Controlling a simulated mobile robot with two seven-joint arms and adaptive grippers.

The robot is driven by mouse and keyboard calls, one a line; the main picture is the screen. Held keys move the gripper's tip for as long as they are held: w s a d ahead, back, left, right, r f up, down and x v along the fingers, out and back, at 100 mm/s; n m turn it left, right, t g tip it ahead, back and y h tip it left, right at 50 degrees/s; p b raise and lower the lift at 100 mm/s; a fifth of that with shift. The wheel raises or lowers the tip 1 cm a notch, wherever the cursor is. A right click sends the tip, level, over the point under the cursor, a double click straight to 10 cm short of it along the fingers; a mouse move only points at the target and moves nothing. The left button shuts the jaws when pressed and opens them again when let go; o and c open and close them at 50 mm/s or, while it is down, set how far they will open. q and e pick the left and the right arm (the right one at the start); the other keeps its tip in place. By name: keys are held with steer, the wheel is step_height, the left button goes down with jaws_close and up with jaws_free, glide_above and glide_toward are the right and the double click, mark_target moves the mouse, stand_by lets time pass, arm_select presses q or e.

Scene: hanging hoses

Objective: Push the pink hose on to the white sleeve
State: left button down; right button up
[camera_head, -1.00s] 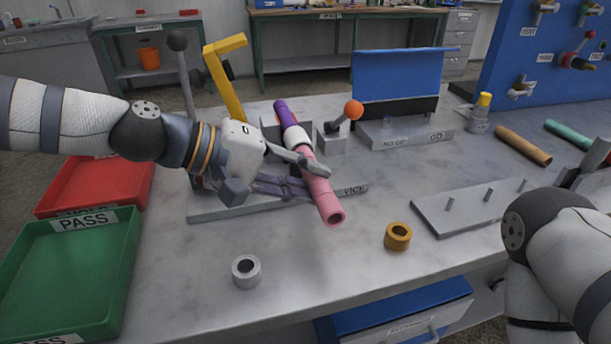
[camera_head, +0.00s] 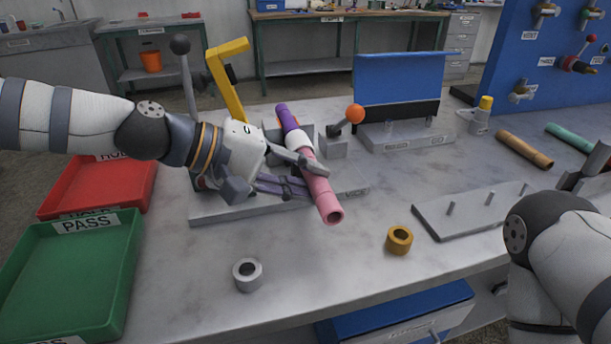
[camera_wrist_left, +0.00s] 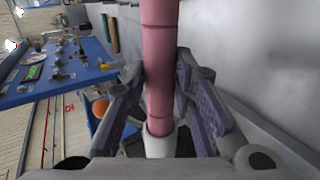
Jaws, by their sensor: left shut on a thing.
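The pink hose (camera_head: 322,193) slants toward me above the bench, its open near end free. My left gripper (camera_head: 303,172) is shut around it, behind that end. The white sleeve (camera_head: 298,140) is in line beyond the pink hose, with a purple hose (camera_head: 286,115) on its far side. In the left wrist view the pink hose (camera_wrist_left: 159,60) runs between my fingers and its end meets the white sleeve (camera_wrist_left: 160,145). The end appears to be at or inside the sleeve's rim; the depth cannot be told. My right arm is at the right edge; its fingers are not clear.
The vice base (camera_head: 225,211) lies under the left gripper, beside a yellow arm (camera_head: 226,85). A grey ring (camera_head: 247,274) and a brass ring (camera_head: 399,240) stand on the bench in front. Green (camera_head: 75,330) and red (camera_head: 60,205) trays are at left. A pegged plate (camera_head: 455,222) is at right.

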arm_select(q)
steer(key=shift+w+a+r, duration=0.1)
steer(key=shift+w+a, duration=0.1)
steer(key=shift+w, duration=0.25)
steer(key=shift+w+a, duration=0.15)
steer(key=shift+w, duration=0.3)
stand_by(0.9)
steer(key=c, duration=1.3)
jaws_free()
steer(key=v, duration=1.2)
